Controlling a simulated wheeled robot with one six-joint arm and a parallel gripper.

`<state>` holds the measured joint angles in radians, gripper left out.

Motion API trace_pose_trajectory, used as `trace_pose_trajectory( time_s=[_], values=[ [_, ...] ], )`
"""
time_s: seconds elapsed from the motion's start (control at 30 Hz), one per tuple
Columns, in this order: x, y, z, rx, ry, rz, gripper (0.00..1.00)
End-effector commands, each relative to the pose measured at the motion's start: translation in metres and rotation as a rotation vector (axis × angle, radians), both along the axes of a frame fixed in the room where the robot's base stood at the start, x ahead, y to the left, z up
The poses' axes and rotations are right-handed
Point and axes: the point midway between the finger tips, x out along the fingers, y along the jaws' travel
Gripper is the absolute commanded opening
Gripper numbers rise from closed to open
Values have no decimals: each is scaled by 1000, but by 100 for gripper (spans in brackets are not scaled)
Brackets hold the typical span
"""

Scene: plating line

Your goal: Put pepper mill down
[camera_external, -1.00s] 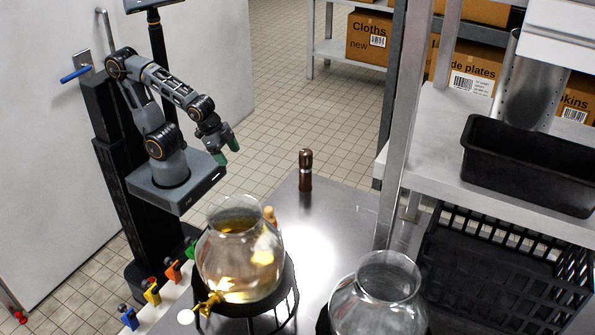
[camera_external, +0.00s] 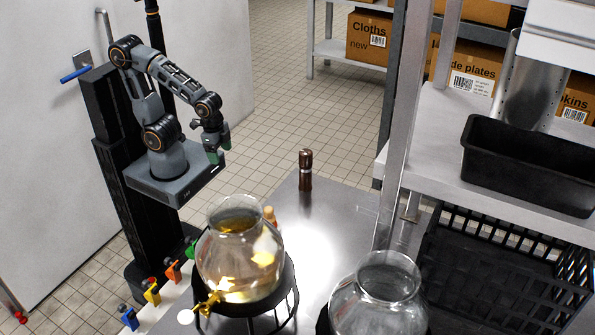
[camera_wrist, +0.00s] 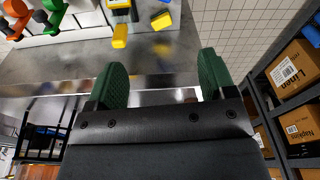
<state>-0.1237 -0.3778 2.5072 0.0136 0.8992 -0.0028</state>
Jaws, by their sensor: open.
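The pepper mill (camera_external: 305,170), dark brown with a pale band, stands upright on the steel table (camera_external: 333,212) near its far edge. My gripper (camera_external: 218,148) is to the left of the mill, well apart from it and higher, close to my own base. In the wrist view my gripper (camera_wrist: 163,80) shows two green fingers spread wide with nothing between them. I cannot make out the mill in the wrist view.
A glass dispenser (camera_external: 240,262) with a golden tap stands on a black stand at the table's near left. An empty glass jar (camera_external: 380,295) is at the front. A metal shelf with a black tub (camera_external: 530,165) is at the right. Table around the mill is clear.

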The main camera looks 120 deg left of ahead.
Motion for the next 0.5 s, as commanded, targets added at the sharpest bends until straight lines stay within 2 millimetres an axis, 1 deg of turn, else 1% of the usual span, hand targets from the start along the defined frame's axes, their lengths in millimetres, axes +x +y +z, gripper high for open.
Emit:
trace_pose_trajectory(
  time_s=[0.03, 0.1, 0.17, 0.2, 0.3, 0.4, 0.5],
  values=[
    [0, 12, 3, 1, 69, 33, 77],
    [7, 30, -10, 15, 94, 61, 77],
    [16, 46, -23, 33, 80, 75, 77],
    [22, 56, -32, 44, 58, 80, 77],
    [39, 79, -56, 69, -39, 73, 77],
    [55, 95, -74, 84, -171, 52, 77],
    [71, 102, -85, 88, -325, 25, 77]
  ],
)
